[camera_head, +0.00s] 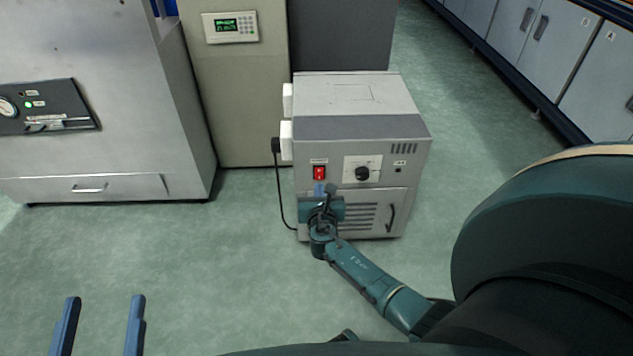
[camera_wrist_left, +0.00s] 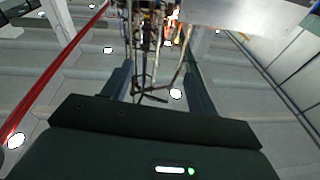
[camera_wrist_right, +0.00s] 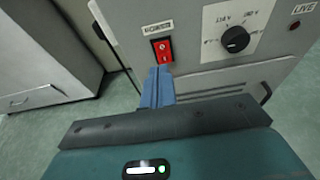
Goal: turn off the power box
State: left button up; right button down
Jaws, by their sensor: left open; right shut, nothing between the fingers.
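The power box (camera_head: 357,140) is a grey cabinet standing on the floor in the middle of the head view. On its front are a red rocker switch (camera_head: 319,173) and a black dial (camera_head: 362,173). The red switch also shows in the right wrist view (camera_wrist_right: 162,50), just beyond the fingertips. My right gripper (camera_wrist_right: 158,76) is shut and empty, its tips close below the switch; I cannot tell if they touch it. In the head view my right gripper (camera_head: 319,190) is partly hidden by its wrist. My left gripper (camera_head: 104,298) is open and empty, far from the box, at the lower left.
A large metal cabinet (camera_head: 110,130) with a gauge stands at the left. A beige cabinet (camera_head: 235,100) with a keypad stands behind. A black cable (camera_head: 281,190) hangs at the box's left side. Grey cupboards (camera_head: 540,45) line the right. The floor (camera_head: 200,270) in front is clear.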

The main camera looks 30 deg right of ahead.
pick_arm(q)
jog(key=shift+a+r+m+y+p, duration=0.3)
jog(key=shift+m+p, duration=0.2)
jog(key=shift+p, duration=0.75)
pick_arm(e)
jog(key=r+v, duration=0.1)
jog(key=v, duration=0.5)
jog(key=shift+r, duration=0.3)
jog(key=shift+s, duration=0.1)
